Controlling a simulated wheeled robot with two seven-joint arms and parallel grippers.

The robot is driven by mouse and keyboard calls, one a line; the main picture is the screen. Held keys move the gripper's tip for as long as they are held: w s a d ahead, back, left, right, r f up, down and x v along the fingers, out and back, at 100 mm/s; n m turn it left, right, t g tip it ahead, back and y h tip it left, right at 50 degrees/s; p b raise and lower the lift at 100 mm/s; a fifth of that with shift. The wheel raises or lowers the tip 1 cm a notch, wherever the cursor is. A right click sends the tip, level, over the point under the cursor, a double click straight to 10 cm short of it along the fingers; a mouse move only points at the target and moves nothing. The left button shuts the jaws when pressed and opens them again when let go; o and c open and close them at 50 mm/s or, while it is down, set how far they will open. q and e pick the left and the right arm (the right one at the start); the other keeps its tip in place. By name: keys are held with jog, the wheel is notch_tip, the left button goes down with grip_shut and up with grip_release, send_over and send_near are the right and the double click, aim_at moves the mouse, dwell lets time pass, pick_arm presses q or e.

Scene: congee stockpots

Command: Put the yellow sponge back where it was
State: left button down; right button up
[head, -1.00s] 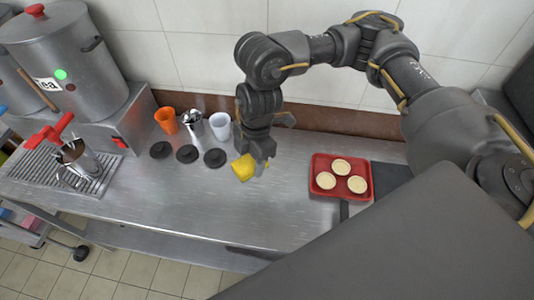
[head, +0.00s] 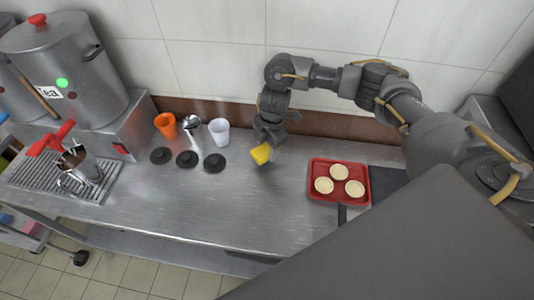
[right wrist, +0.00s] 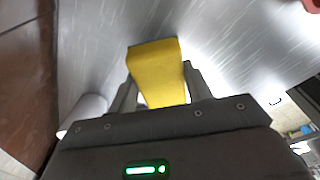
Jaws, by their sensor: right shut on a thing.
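The yellow sponge (head: 261,154) is held over the back middle of the steel counter, to the right of the white cup. My right gripper (head: 268,148) is shut on it. In the right wrist view the sponge (right wrist: 157,72) sits between the two fingers (right wrist: 158,90) and sticks out past their tips, with bare counter behind it. I cannot tell exactly how high it is above the counter. My left gripper does not show.
An orange cup (head: 166,125), a metal cup (head: 192,128) and a white cup (head: 219,131) stand left of the sponge, with black lids (head: 187,159) in front. A red tray (head: 315,193) with pale tarts lies to the right. The front middle counter (head: 200,210) is clear.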

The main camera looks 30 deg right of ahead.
aim_at(267, 155)
jog(key=shift+w+d+f, duration=0.15)
jog(key=shift+f, duration=1.7)
jog(key=shift+f, duration=0.1)
jog(key=o, duration=0.9)
jog(key=shift+f, duration=0.1)
jog(key=shift+o, duration=0.2)
jog(key=r, duration=0.4)
jog(key=d+r, duration=0.1)
jog(key=r, duration=0.7)
jog(key=shift+w+d+r, duration=0.1)
jog(key=shift+d+r, duration=0.05)
jog(key=shift+d, duration=0.25)
